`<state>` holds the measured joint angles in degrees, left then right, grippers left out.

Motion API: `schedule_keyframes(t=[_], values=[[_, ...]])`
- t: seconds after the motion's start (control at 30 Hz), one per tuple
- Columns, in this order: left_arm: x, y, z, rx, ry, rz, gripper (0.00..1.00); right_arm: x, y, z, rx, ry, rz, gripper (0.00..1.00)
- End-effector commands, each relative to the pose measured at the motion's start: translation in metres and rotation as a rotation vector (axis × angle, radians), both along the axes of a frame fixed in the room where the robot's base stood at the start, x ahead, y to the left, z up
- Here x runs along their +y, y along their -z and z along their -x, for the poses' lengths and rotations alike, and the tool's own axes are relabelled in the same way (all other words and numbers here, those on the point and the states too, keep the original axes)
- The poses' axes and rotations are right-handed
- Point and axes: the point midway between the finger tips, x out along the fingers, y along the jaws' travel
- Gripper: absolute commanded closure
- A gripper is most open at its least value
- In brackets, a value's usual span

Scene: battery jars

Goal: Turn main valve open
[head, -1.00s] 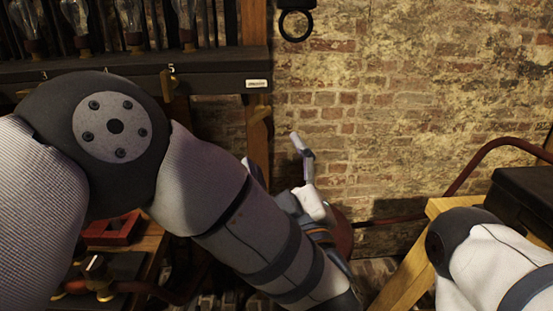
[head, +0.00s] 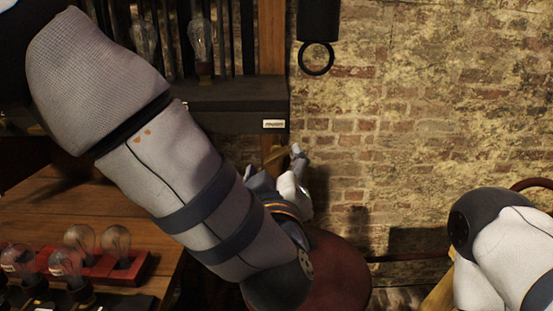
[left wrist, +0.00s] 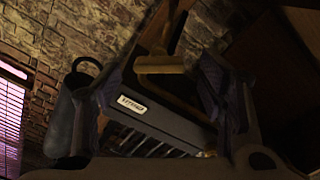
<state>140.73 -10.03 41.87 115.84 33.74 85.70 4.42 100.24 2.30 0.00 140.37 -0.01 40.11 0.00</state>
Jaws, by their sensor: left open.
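A tan, T-shaped handle (left wrist: 160,65), which may be the main valve's, shows between my left fingers in the left wrist view. In the head view, a tan piece (head: 275,156) beside the left gripper, below the rack, seems to be the same handle, partly hidden. My left gripper (head: 291,170) is open near it, in front of the brick wall. In the left wrist view, the open fingers (left wrist: 163,80) stand on both sides of the handle, with no clear contact. My right arm shows at lower right; its gripper is out of view.
A dark rack (head: 215,98) with a white label (head: 273,124) is above the left gripper. A black cylinder (head: 319,20) with a ring hangs on the wall. A dark red round object (head: 340,275) is below. Bulbs (head: 116,243) stand on a wooden table (head: 95,205).

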Motion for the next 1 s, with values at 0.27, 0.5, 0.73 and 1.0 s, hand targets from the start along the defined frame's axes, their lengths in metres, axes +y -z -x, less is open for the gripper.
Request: schedule_keyframes(t=[0.27, 0.5, 0.73, 1.0], values=[[0.0, -0.001, -0.027, -0.002, 0.0, 0.0, 0.37, 0.0, -0.001, -0.001, -0.005, 0.0, 0.0, 0.35], [0.0, -0.001, -0.027, -0.002, 0.0, -0.001, 0.46, 0.0, -0.001, -0.001, -0.004, 0.0, 0.0, 0.35], [0.0, -0.001, -0.027, -0.002, 0.0, 0.0, 0.85, 0.0, -0.001, -0.001, -0.005, 0.0, 0.0, 0.35], [0.0, -0.001, -0.027, -0.003, -0.001, 0.029, 0.85, 0.0, -0.001, -0.001, -0.004, 0.0, 0.0, 0.35]])
